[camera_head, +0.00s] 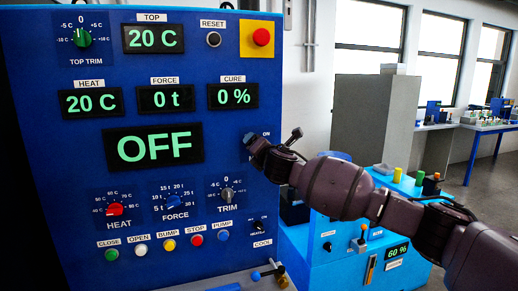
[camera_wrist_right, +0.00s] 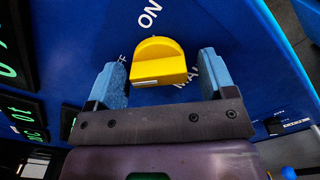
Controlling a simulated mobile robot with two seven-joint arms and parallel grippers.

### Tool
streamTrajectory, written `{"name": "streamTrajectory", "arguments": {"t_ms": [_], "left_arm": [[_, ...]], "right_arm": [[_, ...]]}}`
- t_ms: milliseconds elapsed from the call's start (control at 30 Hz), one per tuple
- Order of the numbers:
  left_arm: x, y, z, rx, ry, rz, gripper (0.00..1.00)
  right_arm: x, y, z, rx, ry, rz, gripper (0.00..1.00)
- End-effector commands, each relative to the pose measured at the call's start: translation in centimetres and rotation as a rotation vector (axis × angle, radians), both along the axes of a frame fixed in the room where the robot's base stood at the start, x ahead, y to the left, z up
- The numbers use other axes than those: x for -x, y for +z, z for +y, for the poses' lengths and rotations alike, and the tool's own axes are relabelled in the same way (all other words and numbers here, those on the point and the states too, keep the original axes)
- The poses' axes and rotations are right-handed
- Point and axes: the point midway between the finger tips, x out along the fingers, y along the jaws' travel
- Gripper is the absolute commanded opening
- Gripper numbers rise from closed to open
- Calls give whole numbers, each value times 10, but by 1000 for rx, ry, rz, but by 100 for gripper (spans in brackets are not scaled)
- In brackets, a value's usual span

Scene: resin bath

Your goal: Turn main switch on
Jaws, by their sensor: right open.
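The main switch (camera_wrist_right: 158,62) is a yellow knob on the blue panel, with a short white mark on its front edge. In the right wrist view its lettering ON lies above it, part of OFF on its left, and part of MAIN below it, partly covered. My right gripper (camera_head: 250,141) is at the panel's right side, pointing at it. Its blue fingers are open, one on each side of the knob, with a visible gap on both sides. In the head view the gripper hides the knob. The large display (camera_head: 154,147) reads OFF. My left gripper is out of view.
The blue panel (camera_head: 200,80) also carries a red stop button (camera_head: 262,37) above, a trim knob (camera_head: 227,195) below left, and a row of small push buttons.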

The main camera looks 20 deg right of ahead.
Motion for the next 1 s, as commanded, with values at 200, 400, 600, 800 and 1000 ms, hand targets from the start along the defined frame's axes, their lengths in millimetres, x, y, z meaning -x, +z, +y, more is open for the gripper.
{"name": "streamTrajectory", "arguments": {"t_ms": [200, 400, 600, 800, 1000], "left_arm": [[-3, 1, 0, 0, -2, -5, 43], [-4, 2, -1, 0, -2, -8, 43], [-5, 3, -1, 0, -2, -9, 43], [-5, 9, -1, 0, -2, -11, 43], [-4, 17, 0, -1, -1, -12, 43]], "right_arm": [[0, 0, 0, 0, 0, 0, 57], [0, 0, 0, 0, -1, 1, 27], [0, 0, 0, -13, -1, 1, 27], [1, 1, 0, -84, -1, 4, 27], [1, 2, 1, -230, -2, 11, 27]]}}
